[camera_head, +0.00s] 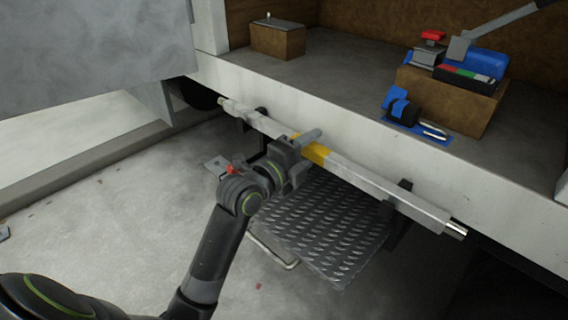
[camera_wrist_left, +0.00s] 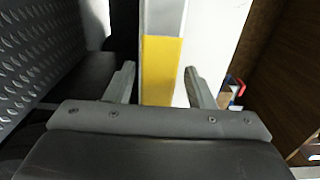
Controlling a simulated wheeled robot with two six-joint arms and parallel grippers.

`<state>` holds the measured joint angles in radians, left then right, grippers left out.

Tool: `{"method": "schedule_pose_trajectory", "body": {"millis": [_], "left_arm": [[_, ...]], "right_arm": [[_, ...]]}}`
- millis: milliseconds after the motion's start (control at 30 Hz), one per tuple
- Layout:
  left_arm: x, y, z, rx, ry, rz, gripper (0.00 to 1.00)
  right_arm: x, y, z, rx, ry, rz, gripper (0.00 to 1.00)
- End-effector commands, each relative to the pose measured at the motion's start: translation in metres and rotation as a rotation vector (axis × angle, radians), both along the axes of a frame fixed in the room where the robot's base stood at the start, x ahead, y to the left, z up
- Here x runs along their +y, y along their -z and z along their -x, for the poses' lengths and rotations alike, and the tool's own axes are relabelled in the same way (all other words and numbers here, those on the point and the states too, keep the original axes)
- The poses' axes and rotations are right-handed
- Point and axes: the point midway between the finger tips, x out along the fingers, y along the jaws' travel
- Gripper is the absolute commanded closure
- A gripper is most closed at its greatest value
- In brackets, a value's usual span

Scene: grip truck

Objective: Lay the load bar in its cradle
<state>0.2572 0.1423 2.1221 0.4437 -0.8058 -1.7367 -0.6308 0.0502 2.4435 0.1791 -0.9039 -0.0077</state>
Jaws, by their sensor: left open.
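The load bar (camera_head: 362,180) is a long pale metal bar with a yellow band (camera_head: 317,152). It lies lengthwise along the truck bed's front edge, at the two dark brackets of the cradle, the left one (camera_head: 262,114) and the right one (camera_head: 398,212). Whether it is fully seated cannot be told. My left gripper (camera_head: 303,146) is at the yellow band. In the left wrist view, its open fingers (camera_wrist_left: 160,78) stand on either side of the bar (camera_wrist_left: 161,65), with gaps visible. My right gripper is not in view.
A dark tread-plate step (camera_head: 325,232) lies below the bar. On the truck bed (camera_head: 335,62) stand a brown box (camera_head: 278,39) and a larger brown box (camera_head: 452,100) carrying blue and red items. A blue-handled tool (camera_head: 402,108) lies in front of it. Concrete floor lies left.

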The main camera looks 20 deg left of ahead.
Motion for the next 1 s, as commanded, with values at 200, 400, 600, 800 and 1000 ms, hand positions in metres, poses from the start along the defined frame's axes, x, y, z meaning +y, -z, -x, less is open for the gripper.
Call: {"method": "schedule_pose_trajectory", "body": {"millis": [200, 400, 600, 800, 1000], "left_arm": [[0.018, 0.000, 0.050, 0.002, 0.000, -0.004, 0.51], [0.029, 0.000, 0.080, 0.002, 0.001, -0.003, 0.51], [0.033, -0.001, 0.092, 0.000, 0.002, 0.001, 0.51], [0.034, 0.005, 0.095, 0.022, -0.003, 0.021, 0.51], [0.043, 0.062, 0.119, 0.276, -0.083, 0.269, 0.51]], "right_arm": [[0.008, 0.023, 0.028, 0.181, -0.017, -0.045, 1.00], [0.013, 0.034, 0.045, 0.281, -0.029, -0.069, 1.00], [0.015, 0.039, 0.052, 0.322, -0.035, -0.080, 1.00], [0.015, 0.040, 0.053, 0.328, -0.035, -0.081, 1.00], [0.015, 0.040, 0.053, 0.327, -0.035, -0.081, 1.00]]}}
